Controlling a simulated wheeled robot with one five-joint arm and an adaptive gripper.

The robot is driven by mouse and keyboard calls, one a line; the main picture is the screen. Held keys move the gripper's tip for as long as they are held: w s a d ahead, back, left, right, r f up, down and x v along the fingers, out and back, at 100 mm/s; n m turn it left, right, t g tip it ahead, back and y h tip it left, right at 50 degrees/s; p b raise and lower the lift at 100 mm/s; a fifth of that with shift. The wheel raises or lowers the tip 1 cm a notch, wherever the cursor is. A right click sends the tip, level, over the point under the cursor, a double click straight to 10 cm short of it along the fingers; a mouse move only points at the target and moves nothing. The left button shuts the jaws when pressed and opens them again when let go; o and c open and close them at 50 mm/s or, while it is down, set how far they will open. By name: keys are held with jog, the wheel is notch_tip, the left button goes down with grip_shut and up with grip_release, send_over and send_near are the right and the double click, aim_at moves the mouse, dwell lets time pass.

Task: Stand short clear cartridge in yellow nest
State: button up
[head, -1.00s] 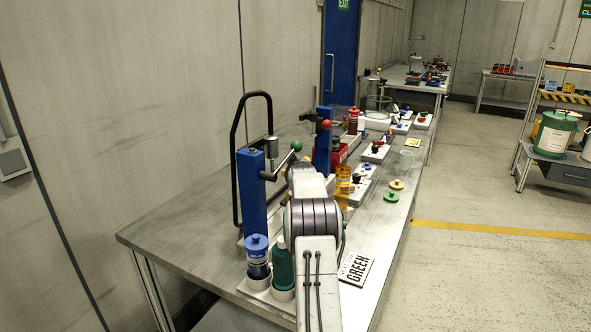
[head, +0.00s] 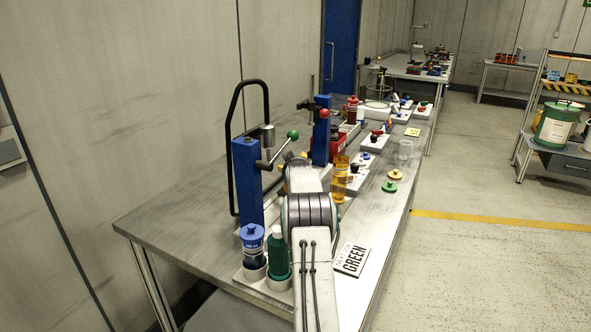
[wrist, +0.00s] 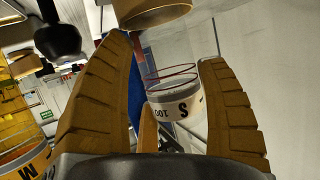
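A short clear cartridge (wrist: 178,102) with red rings and a white label marked S shows between my fingers in the wrist view. It looks beyond the fingertips; a gap shows on its left, and contact on its right is unclear. My gripper (wrist: 168,50) has its ribbed tan fingers spread. I cannot surely pick out the yellow nest; a small yellow square (head: 413,132) lies further back.
An amber cylinder (head: 340,178) stands right of my arm; an amber cylinder marked M (wrist: 22,163) shows lower left in the wrist view. Blue posts (head: 247,185), a blue-capped bottle (head: 252,250) and a green bottle (head: 277,257) crowd the left. A GREEN sign (head: 352,259) lies at the front right.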

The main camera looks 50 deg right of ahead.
jog(key=shift+o, duration=0.7)
jog(key=b+v, duration=0.4)
jog(key=v, duration=0.8)
jog(key=shift+b, duration=0.3)
jog(key=shift+a, duration=0.1)
